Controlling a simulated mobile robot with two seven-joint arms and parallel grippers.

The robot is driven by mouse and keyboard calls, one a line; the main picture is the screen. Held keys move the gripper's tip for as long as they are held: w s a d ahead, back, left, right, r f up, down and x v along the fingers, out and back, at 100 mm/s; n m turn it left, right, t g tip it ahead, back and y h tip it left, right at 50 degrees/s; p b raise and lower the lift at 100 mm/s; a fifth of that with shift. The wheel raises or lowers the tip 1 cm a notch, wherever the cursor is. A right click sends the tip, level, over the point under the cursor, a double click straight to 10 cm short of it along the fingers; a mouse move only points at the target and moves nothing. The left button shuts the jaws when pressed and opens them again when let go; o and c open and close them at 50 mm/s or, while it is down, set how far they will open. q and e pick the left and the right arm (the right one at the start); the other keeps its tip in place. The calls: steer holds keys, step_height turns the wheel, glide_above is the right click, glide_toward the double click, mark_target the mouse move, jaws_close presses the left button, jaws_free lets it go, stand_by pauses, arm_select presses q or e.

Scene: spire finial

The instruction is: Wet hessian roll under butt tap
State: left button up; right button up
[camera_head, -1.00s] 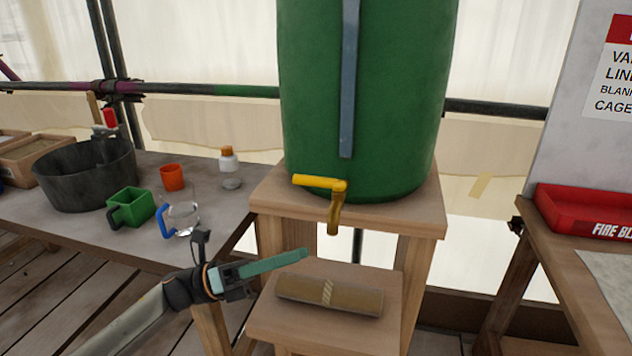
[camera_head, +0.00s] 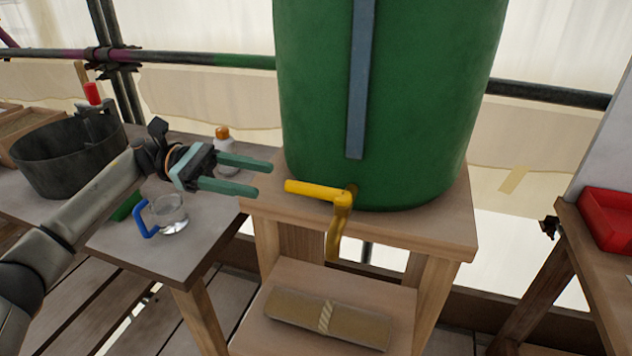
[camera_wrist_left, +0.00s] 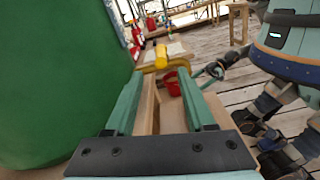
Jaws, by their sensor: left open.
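The green water butt (camera_head: 420,100) stands on a wooden stand (camera_head: 400,232). Its yellow tap (camera_head: 340,215) has a lever (camera_head: 312,189) pointing left and a spout hanging down. The brown hessian roll (camera_head: 328,317), with a pale tie round its middle, lies on the lower shelf below the spout. My left gripper (camera_head: 268,178) is open and empty, just left of the lever's end and apart from it. In the left wrist view the yellow lever (camera_wrist_left: 163,58) shows ahead between the green fingers. My right gripper is not in view in the head camera.
On the left bench (camera_head: 215,240) stand a black tub (camera_head: 65,165), a clear jug (camera_head: 170,213) with a blue handle and a white bottle (camera_head: 224,139) with an orange cap. A red tray (camera_head: 608,222) sits on the right-hand bench. The space before the tap is clear.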

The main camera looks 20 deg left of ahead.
mark_target(334, 194)
arm_select(q)
steer(key=d, duration=1)
steer(key=shift+s+d+p, duration=0.25)
steer(key=shift+d+p, duration=0.1)
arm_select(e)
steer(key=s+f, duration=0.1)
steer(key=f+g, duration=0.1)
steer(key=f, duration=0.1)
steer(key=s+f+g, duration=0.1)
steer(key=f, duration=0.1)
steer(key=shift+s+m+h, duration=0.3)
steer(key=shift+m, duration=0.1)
arm_select(q)
jaws_close()
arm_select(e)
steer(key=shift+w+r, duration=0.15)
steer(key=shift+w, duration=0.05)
